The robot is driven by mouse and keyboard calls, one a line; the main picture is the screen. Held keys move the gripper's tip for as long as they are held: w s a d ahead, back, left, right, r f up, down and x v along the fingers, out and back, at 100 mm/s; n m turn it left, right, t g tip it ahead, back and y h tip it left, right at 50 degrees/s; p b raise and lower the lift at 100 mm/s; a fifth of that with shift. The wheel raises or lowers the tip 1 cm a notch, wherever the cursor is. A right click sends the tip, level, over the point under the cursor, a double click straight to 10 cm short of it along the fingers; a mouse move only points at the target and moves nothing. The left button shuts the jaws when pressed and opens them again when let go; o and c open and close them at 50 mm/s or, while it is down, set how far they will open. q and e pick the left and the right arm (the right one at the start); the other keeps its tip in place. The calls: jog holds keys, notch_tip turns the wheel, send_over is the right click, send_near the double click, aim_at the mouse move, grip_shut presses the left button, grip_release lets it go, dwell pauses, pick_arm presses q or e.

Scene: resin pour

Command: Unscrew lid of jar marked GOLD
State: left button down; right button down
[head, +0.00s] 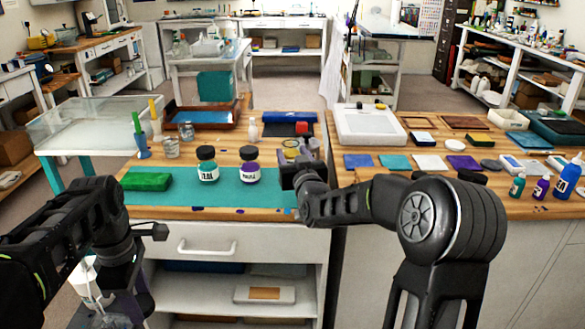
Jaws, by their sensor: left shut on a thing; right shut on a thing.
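Two upright jars with black lids stand on the teal mat (175,197): the TEAL jar (207,172) and the PURPLE jar (250,172). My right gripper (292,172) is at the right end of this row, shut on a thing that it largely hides. A yellow-gold round thing (291,152) shows just behind the gripper. I cannot read GOLD on it or tell whether a lid sits on it. My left gripper (118,312) hangs low at the bottom edge, in front of the cabinet and away from the jars. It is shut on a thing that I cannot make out.
A green block (146,179) lies on the mat's left. Brushes in a blue holder (143,151) and a clear glass jar (172,148) stand behind it. A white bottle (253,130) and a red thing (302,128) are farther back. Colour tiles lie at right. The mat's front strip is clear.

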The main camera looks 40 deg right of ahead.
jog(key=shift+f, duration=1.85)
jog(key=shift+f+b, duration=0.15)
jog(key=shift+b, duration=0.2)
jog(key=c, duration=0.7)
grip_release()
jog(key=shift+o, duration=0.2)
jog(key=shift+r+p, duration=0.25)
jog(key=shift+p, duration=0.1)
jog(key=shift+s+a+f, duration=0.1)
jog(key=shift+s+a, duration=0.05)
jog(key=shift+s, duration=0.2)
jog(key=b+v, duration=0.1)
jog(key=v, duration=1)
jog(key=shift+s, duration=0.1)
